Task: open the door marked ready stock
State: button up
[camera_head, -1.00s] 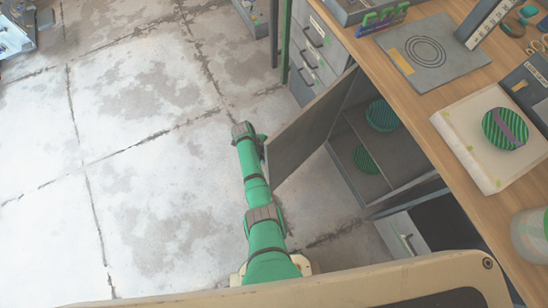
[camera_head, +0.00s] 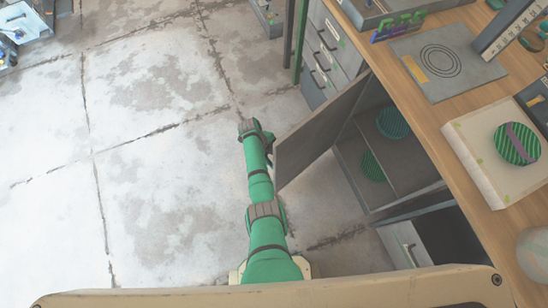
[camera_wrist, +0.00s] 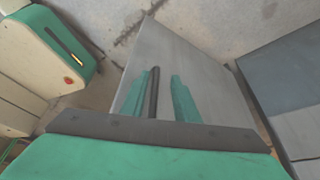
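The door (camera_head: 318,135) is a flat grey panel on the cabinet under the workbench, and it stands swung open. I cannot read any ready stock mark on it. Behind it, green striped round pieces (camera_head: 392,122) show on the cabinet shelves (camera_head: 405,165). My gripper (camera_head: 264,143) is at the outer side of the door, near its free edge. In the wrist view the gripper (camera_wrist: 167,80) has its two green fingers apart in front of the door panel (camera_wrist: 185,62). A dark upright bar (camera_wrist: 154,90), likely the handle, shows between them, close to the left finger.
The wooden workbench (camera_head: 440,125) runs along the right, with a striped disc (camera_head: 517,143) on a pale block (camera_head: 480,165). Grey drawers (camera_head: 325,60) stand beyond the door, and another drawer (camera_head: 402,245) is nearer. Concrete floor (camera_head: 150,190) to the left is clear.

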jog(key=v, duration=1)
jog(key=shift+r, duration=0.35)
jog(key=shift+w+a, duration=0.1)
